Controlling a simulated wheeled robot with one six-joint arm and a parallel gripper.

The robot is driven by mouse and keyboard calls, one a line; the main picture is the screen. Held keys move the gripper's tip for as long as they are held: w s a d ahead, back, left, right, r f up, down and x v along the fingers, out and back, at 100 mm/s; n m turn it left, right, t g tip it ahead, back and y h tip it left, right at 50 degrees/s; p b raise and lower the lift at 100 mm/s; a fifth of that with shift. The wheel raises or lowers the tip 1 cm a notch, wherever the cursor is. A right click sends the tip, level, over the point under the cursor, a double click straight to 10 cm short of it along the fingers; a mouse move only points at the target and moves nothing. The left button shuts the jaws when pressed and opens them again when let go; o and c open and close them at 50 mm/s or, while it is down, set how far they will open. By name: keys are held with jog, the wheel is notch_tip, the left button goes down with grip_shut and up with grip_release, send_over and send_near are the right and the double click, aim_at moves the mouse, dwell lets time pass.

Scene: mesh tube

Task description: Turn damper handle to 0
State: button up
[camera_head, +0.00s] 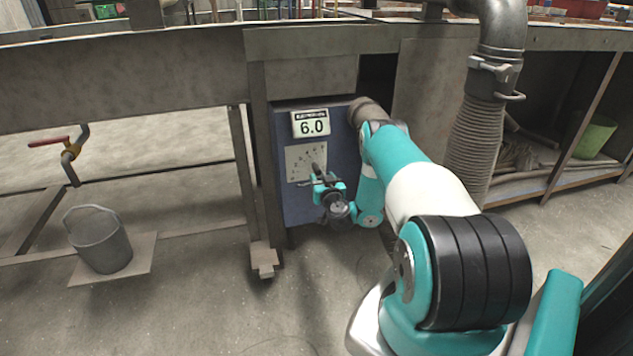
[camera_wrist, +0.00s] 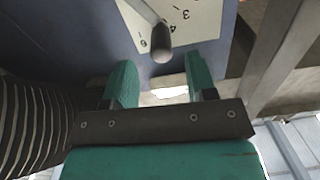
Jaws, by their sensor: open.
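The damper handle (camera_wrist: 161,40) is a thin metal lever with a dark grip; in the wrist view its grip end lies between the tips of my open gripper (camera_wrist: 158,68), with no clear contact on either finger. The handle crosses a white dial plate (camera_wrist: 192,18) with numbers, near the higher ones. In the head view the dial plate (camera_head: 298,160) is on the front of a blue box (camera_head: 290,205). A display (camera_head: 311,123) above it reads 6.0. My gripper (camera_head: 320,178) is in front of the dial and hides much of the handle.
A grey corrugated hose (camera_head: 473,140) hangs at the right of the box. A metal bucket (camera_head: 102,245) stands on a plate at the left, below a red-handled valve (camera_head: 50,142). A metal post (camera_head: 261,150) is close at the box's left. The floor in front is clear.

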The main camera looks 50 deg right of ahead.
aim_at(318, 174)
jog(key=shift+w+f+b, duration=0.15)
jog(key=shift+f+b, duration=0.2)
jog(key=shift+b, duration=0.3)
jog(key=shift+w+d+r, duration=0.1)
jog(key=shift+w+r, duration=0.1)
jog(key=shift+w+d+r, duration=0.15)
jog(key=shift+w, duration=0.2)
jog(key=shift+x, duration=1)
jog(key=shift+w+d, duration=0.2)
jog(key=shift+w, duration=0.15)
jog(key=shift+b+x, duration=0.3)
jog(key=shift+x, duration=0.65)
jog(key=shift+d, duration=0.1)
jog(key=shift+c, duration=0.3)
grip_shut()
